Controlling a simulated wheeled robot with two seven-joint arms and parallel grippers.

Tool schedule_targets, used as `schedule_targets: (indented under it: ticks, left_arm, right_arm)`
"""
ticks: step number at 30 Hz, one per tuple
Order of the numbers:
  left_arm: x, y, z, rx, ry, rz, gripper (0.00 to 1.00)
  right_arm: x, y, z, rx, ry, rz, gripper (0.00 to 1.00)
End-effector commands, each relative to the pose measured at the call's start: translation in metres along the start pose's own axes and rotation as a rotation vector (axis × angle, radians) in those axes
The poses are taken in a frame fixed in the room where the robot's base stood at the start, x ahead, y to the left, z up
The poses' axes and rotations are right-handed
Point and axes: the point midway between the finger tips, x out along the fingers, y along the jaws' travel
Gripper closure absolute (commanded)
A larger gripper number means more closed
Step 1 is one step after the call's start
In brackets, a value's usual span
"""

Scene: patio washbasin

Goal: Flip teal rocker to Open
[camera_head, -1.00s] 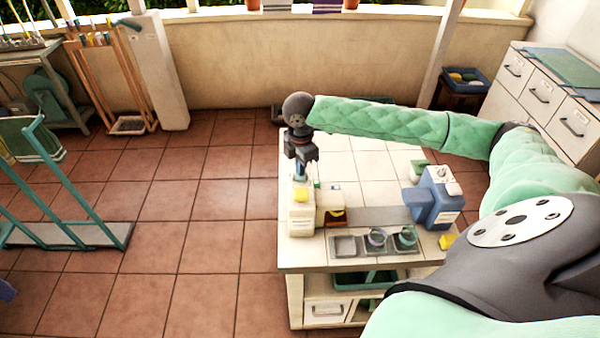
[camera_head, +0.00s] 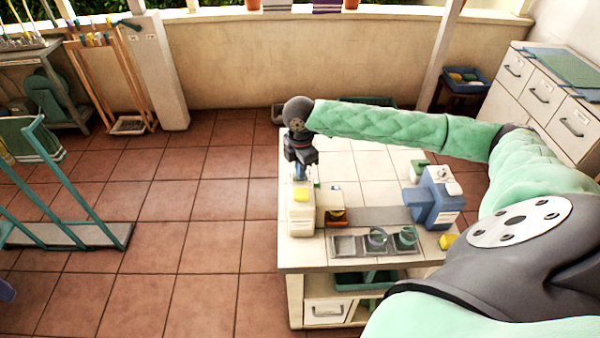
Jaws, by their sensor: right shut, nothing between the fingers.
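My right gripper (camera_head: 300,178) is shut and empty. It points down over the top of a cream dispenser-like unit (camera_head: 301,222) at the left side of the tiled table (camera_head: 300,260). A yellow piece (camera_head: 301,195) sits on that unit, just below the fingertips. A small bluish part shows at the fingertips; I cannot tell whether it is a rocker. A blue machine (camera_head: 436,200) stands at the table's right side. A teal rocker cannot be made out clearly at this size. My left gripper is not in view.
A grey tray (camera_head: 345,246) with several compartments and two clear cups lies at the table's front. A yellow block (camera_head: 447,241) is at the front right. The table's back middle is clear.

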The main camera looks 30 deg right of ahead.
Motion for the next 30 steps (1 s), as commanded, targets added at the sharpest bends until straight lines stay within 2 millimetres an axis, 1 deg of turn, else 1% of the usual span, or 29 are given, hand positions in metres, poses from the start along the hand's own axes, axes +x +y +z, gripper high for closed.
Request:
schedule_targets:
  ticks: [9,14,20,29,30]
  left_arm:
    - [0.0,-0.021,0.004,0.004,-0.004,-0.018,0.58]
    - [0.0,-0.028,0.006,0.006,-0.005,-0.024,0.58]
    - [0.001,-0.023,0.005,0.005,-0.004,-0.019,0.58]
    - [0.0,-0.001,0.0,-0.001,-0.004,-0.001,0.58]
    - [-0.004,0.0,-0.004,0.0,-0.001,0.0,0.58]
  right_arm:
    - [0.004,0.0,0.0,0.0,0.0,0.0,1.0]
    - [0.006,0.0,0.0,0.0,0.0,0.0,1.0]
    - [0.008,0.0,0.0,0.0,0.0,0.0,1.0]
    - [0.009,0.0,0.0,0.0,-0.001,0.0,1.0]
    - [0.006,0.0,0.0,0.0,-0.001,0.0,1.0]
